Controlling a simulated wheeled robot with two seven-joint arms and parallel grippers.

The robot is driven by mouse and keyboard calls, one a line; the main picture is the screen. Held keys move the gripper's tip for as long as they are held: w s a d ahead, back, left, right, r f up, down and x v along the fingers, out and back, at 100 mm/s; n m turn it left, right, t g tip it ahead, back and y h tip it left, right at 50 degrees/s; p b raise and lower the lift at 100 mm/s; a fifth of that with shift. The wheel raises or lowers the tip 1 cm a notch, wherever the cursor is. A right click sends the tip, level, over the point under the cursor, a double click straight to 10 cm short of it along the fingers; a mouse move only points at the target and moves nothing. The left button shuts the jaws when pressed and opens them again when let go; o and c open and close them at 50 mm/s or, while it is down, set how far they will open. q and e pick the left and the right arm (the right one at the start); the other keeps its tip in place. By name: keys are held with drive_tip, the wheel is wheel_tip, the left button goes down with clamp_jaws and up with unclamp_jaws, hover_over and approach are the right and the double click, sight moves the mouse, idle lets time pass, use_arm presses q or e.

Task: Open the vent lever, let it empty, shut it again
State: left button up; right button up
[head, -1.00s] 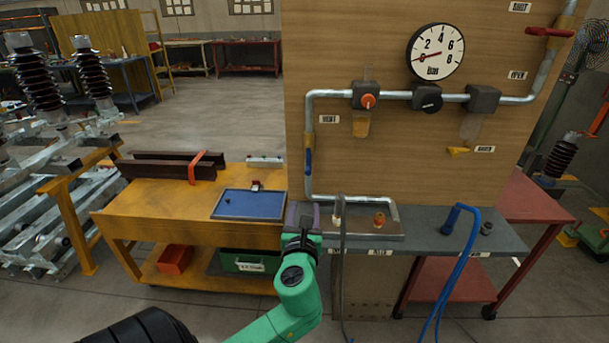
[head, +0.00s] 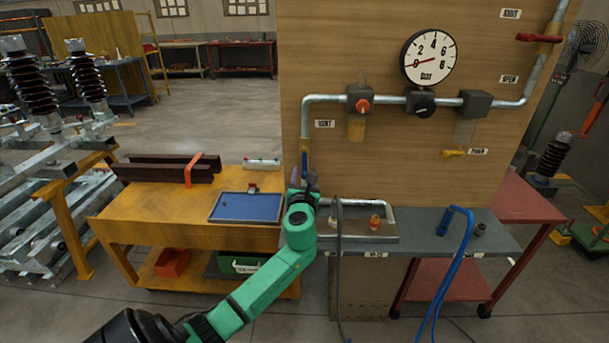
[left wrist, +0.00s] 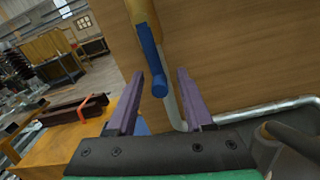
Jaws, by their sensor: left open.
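The vent lever (head: 304,163) is a blue handle on the vertical pipe at the board's left edge, below the VENT label (head: 324,124). It hangs down along the pipe. In the left wrist view the blue lever (left wrist: 152,62) shows with its round end toward me. My left gripper (head: 303,183) is open, just below and in front of the lever. In the left wrist view the purple fingers of the gripper (left wrist: 160,75) stand either side of the lever's lower end, without visible contact. The gauge (head: 429,58) has its red needle pointing left, at the low end. My right gripper is not in view.
A red lever (head: 538,38) and a yellow handle (head: 453,153) sit on the board's right. A grey hose (head: 338,260) and a blue hose (head: 462,265) hang over the grey shelf (head: 420,226). The yellow bench (head: 150,220) holds a blue tray (head: 214,217).

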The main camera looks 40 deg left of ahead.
use_arm(q)
clamp_jaws()
drive_tip(key=shift+f, duration=0.1)
idle(1.2)
